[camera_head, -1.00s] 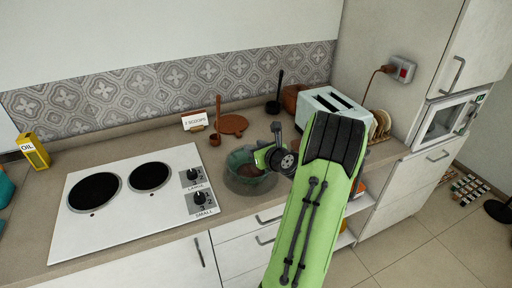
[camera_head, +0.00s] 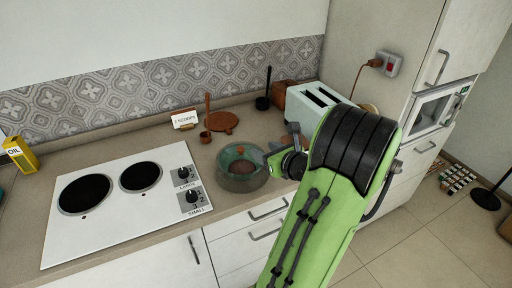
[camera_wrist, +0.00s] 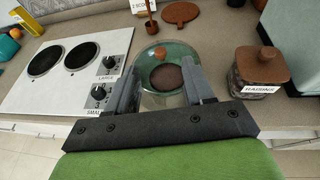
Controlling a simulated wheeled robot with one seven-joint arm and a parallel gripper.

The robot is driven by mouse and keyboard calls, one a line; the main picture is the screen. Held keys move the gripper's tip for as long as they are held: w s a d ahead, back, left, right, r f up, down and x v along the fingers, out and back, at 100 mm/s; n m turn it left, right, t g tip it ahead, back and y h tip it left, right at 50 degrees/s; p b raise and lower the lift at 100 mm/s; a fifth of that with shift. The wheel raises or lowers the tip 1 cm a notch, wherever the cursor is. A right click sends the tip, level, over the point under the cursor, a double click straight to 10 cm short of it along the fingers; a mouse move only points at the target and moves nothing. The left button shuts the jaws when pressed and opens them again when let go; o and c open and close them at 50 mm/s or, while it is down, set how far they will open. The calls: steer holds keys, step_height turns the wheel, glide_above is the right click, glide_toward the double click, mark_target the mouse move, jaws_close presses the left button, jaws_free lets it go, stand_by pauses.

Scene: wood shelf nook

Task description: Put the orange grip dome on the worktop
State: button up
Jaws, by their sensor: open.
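The orange grip dome (camera_head: 241,178) is a clear greenish glass dome with a small orange knob on top, standing on the worktop (camera_head: 100,147) right of the hob. It also shows in the wrist view (camera_wrist: 150,98), with a dark brown round thing seen through the glass. My gripper (camera_head: 272,158) is at the dome's right side in the head view. In the wrist view my gripper (camera_wrist: 161,68) has its fingers apart, with the dome appearing between and beyond them. It looks empty. I cannot tell whether a finger touches the glass.
The white hob (camera_head: 125,200) lies left of the dome. A small brown cup (camera_head: 205,137), a round brown board (camera_head: 223,122) and a white card (camera_head: 184,119) stand behind. A toaster (camera_head: 318,105) is at the back right. A wood-lidded jar (camera_wrist: 250,88) stands right of the dome.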

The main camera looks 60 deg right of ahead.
steer(key=w+a+n+g+y, duration=0.2)
steer(key=w+a+n+y, duration=0.15)
steer(key=a+n, duration=0.7)
steer(key=w+a+n+g+y, duration=0.25)
steer(key=w+a+n, duration=0.25)
steer(key=a+n, duration=0.5)
steer(key=s+a+r+n+g, duration=0.2)
steer(key=s+a+r+n, duration=0.2)
steer(key=s+a+n, duration=1)
steer(key=n, duration=0.6)
steer(key=shift+a+g+h, duration=0.3)
steer(key=shift+a+g, duration=0.05)
steer(key=shift+s, duration=0.1)
